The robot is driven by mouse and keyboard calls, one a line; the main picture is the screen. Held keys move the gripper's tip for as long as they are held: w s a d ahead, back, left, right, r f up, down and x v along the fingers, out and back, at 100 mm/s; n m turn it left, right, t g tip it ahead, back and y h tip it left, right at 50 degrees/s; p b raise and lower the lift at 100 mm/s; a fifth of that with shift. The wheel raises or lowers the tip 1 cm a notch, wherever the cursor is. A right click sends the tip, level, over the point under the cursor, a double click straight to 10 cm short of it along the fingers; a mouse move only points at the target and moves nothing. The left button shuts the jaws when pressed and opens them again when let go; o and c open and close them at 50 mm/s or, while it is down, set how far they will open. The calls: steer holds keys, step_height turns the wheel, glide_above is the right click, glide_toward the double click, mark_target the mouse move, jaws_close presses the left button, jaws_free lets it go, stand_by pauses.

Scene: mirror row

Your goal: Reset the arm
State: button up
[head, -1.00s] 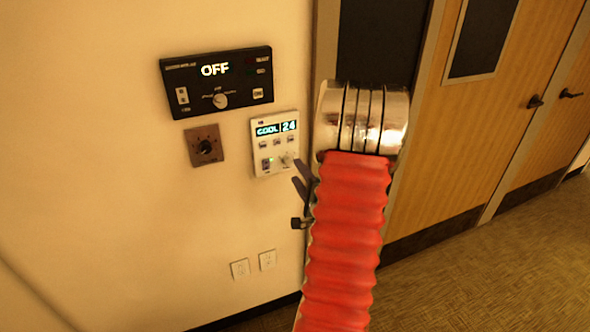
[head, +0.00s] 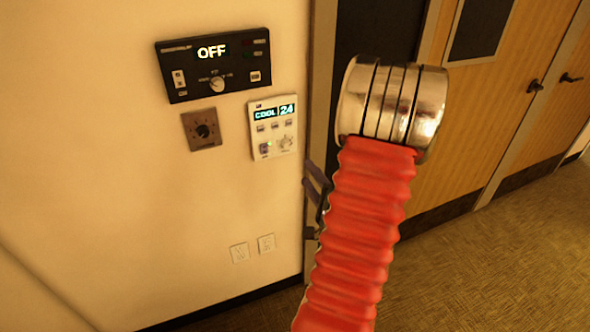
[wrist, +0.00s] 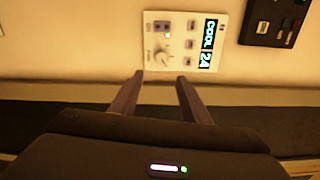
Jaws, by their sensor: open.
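My arm, with a red ribbed sleeve and a silver joint, rises through the right middle of the head view. My gripper (wrist: 159,82) is open and empty in the wrist view, its two dark fingers apart and pointing toward the wall. In the head view my gripper (head: 312,190) is mostly hidden behind the arm. A white thermostat panel (head: 273,128) reading COOL 24 is on the wall left of the gripper. It also shows beyond the fingertips in the wrist view (wrist: 177,50), with no finger seen touching it.
A black panel (head: 214,64) reading OFF is above and left of the thermostat. A brown plate with a dark knob (head: 202,130) is beside it. Wall outlets (head: 252,248) are lower down. Wooden doors (head: 515,100) stand at right, with clear carpet (head: 480,270) before them.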

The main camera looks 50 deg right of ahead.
stand_by(0.4)
steer(key=s+f+n+g+y, duration=0.1)
steer(key=s+f+n+g, duration=0.35)
steer(key=f, duration=0.25)
steer(key=s+f+n+g+y, duration=0.2)
steer(key=s+f+n+g, duration=0.1)
steer(key=f+g, duration=0.35)
steer(key=w+a+r+n+y, duration=0.2)
steer(key=a+r+n, duration=0.4)
steer(key=a, duration=0.8)
steer(key=w+a+r+n+y, duration=0.2)
steer(key=a+r+n, duration=0.4)
steer(key=a+r, duration=0.4)
steer(key=w+a+r+n+t+y, duration=0.1)
steer(key=a+r+n, duration=0.5)
steer(key=a, duration=1.2)
step_height(320, 180, up, 3)
steer(key=shift+w+a+r+y, duration=0.1)
steer(key=shift+w+a+y, duration=0.2)
steer(key=shift+w+y, duration=0.25)
steer(key=shift+s, duration=0.1)
